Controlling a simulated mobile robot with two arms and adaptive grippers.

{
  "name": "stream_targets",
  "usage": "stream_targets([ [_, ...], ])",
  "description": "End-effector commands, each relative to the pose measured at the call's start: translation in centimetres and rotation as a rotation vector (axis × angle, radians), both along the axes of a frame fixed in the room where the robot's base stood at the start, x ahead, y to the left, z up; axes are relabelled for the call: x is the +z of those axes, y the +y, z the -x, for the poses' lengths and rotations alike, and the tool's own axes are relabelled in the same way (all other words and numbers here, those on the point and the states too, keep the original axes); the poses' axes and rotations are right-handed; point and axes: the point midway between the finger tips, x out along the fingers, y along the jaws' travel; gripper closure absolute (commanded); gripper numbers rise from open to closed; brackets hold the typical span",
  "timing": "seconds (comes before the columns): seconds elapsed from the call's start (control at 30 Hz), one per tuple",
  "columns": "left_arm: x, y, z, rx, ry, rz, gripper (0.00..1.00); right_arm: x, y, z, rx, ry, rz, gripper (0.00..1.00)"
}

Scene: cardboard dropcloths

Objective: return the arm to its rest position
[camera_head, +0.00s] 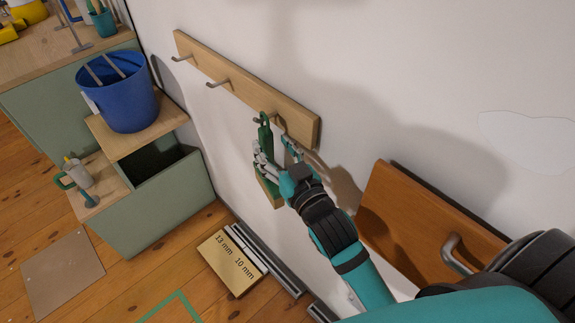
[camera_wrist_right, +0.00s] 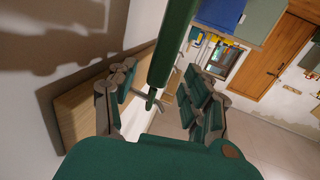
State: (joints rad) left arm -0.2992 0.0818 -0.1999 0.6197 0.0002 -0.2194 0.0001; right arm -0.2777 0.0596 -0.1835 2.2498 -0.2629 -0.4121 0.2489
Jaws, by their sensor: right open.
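My right arm reaches up from the lower right in the head view. Its right gripper (camera_head: 277,152) is open beside a green-handled tool (camera_head: 264,131) at the wall. The tool hangs at the right part of a wooden hook rail (camera_head: 240,84), and its lower end shows partly behind the gripper. In the right wrist view the green handle (camera_wrist_right: 174,42) passes between the spread fingers, close to a metal hook (camera_wrist_right: 151,98). I cannot tell whether a finger touches it. My left gripper is in neither view.
A brown wooden board (camera_head: 420,222) with a metal handle is close to my right arm. A blue bucket (camera_head: 128,98) stands on a green cabinet (camera_head: 160,205) at left. A labelled box (camera_head: 230,262) and grey strips lie on the floor by the wall. Two rail hooks are bare.

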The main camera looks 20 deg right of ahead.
Motion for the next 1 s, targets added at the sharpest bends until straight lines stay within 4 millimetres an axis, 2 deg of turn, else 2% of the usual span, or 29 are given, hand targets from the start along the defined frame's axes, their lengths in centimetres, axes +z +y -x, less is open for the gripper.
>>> stream_targets([
  [0.1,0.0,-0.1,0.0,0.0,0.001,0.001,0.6,-0.2,-0.2,2.9,0.0,0.005,-0.001,0.5],
  [0.33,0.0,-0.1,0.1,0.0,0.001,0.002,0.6,-0.1,-0.6,6.7,0.0,0.004,0.0,0.5],
  [0.47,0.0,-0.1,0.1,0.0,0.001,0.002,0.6,0.0,-0.6,7.6,0.0,0.0,0.0,0.5],
  [0.63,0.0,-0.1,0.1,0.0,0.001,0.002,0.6,0.1,-0.7,7.9,0.0,0.0,0.001,0.5],
  [0.73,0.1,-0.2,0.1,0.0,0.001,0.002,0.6,-0.9,-0.5,7.6,0.003,0.018,0.004,0.5],
  [0.77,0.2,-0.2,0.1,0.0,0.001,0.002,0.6,-1.6,-0.4,7.5,0.005,0.033,0.007,0.5],
  [0.87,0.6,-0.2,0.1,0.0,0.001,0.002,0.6,-6.0,0.0,6.9,0.017,0.118,0.021,0.5],
  [0.97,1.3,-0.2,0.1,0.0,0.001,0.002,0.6,-12.8,0.6,6.7,0.035,0.249,0.044,0.5],
  [1.0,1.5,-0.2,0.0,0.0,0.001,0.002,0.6,-15.9,0.7,6.9,0.043,0.308,0.054,0.5],
])
